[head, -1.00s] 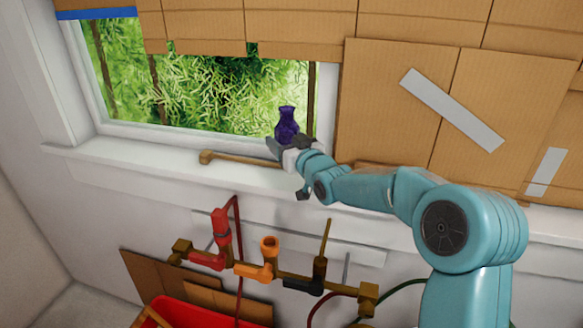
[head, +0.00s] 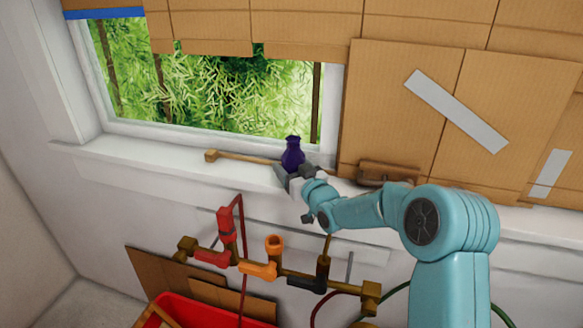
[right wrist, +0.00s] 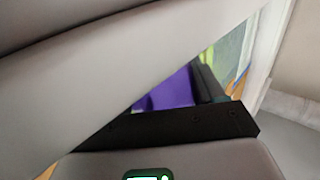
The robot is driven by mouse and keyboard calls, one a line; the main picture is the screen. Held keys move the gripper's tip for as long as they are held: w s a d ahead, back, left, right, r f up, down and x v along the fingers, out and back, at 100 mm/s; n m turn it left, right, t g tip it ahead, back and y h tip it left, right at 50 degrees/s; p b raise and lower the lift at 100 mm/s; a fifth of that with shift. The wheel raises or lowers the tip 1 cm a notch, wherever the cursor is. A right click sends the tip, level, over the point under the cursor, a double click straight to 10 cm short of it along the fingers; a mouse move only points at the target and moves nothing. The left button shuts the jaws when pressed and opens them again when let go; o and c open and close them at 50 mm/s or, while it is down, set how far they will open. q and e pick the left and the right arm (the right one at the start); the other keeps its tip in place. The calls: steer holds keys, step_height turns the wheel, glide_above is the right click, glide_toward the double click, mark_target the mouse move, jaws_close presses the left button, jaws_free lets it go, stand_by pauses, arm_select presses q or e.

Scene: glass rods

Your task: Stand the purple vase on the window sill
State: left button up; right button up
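The purple vase (head: 292,155) is upright at the window sill (head: 120,158), in front of the lower right part of the window. My right gripper (head: 288,177) is shut on the vase low down, and the fingers hide its base. Whether the base touches the sill cannot be told. In the right wrist view the purple of the vase (right wrist: 172,92) shows between the grey and dark gripper parts. My left gripper is not in view.
A wooden rod (head: 240,158) lies on the sill beside the vase. A brown handle-like piece (head: 388,173) is at the cardboard panels on the right. Pipes with red and orange fittings (head: 258,270) run below. The sill's left part is clear.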

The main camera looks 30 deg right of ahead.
steer(key=o, duration=0.3)
steer(key=shift+s+r, duration=0.1)
steer(key=shift+r+p, duration=0.2)
steer(key=shift+p, duration=0.1)
steer(key=s+b, duration=0.1)
steer(key=s, duration=0.3)
steer(key=s+b, duration=0.1)
steer(key=s, duration=0.3)
steer(key=s+a+b, duration=0.1)
steer(key=s+b, duration=0.1)
steer(key=s, duration=0.2)
steer(key=shift+f, duration=0.1)
steer(key=shift+w+f, duration=0.1)
steer(key=shift+w, duration=0.05)
